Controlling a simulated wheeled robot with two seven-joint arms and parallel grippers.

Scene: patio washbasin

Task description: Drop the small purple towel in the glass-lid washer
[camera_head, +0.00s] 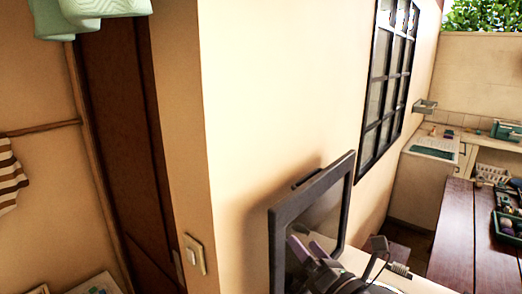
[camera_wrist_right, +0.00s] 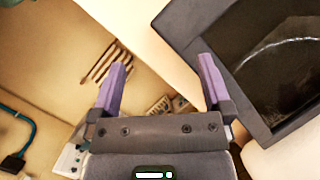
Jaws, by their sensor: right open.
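The washer's lid (camera_head: 274,235) is raised, a dark frame around a dark glass pane. The white washer body (camera_head: 418,284) shows below it, mostly hidden by my arm. My right gripper (camera_head: 305,244) is in front of the lid at the bottom of the head view. In the right wrist view my right gripper (camera_wrist_right: 165,62) has its two purple fingers spread, with nothing between them. The dark lid (camera_wrist_right: 186,32) fills the upper right there, beside the right finger. I see no purple towel in either view. My left gripper is not in view.
A wall corner with a light switch (camera_head: 194,254) stands left of the lid. A striped cloth (camera_head: 10,178) hangs at the far left, and green cloths (camera_head: 108,7) hang at the top. A dark wooden table (camera_head: 452,232) with a green tray (camera_head: 508,228) stands at right.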

